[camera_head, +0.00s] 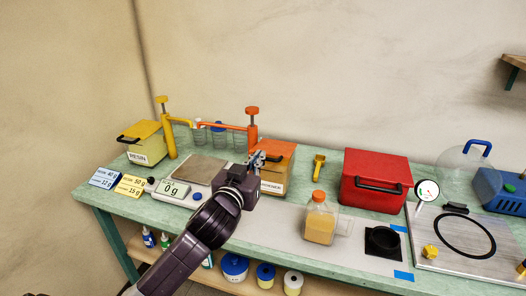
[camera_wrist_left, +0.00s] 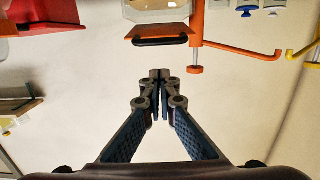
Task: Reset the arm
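My left arm comes up from the bottom of the head view, and its gripper (camera_head: 258,160) is over the bench, in front of the orange-lidded hardener container (camera_head: 278,152). In the left wrist view the fingers of my left gripper (camera_wrist_left: 160,76) come together at their tips, with nothing visible between them. The orange lid with its dark handle (camera_wrist_left: 160,38) lies beyond the fingertips in that view, apart from them. My right gripper is in neither view.
The green bench (camera_head: 120,215) holds a yellow resin container (camera_head: 147,150), a scale (camera_head: 172,190) reading 0 g, an orange-capped bottle (camera_head: 320,226), a red box (camera_head: 376,178) and a metal plate (camera_head: 440,262). Orange and yellow pump arms rise behind the gripper.

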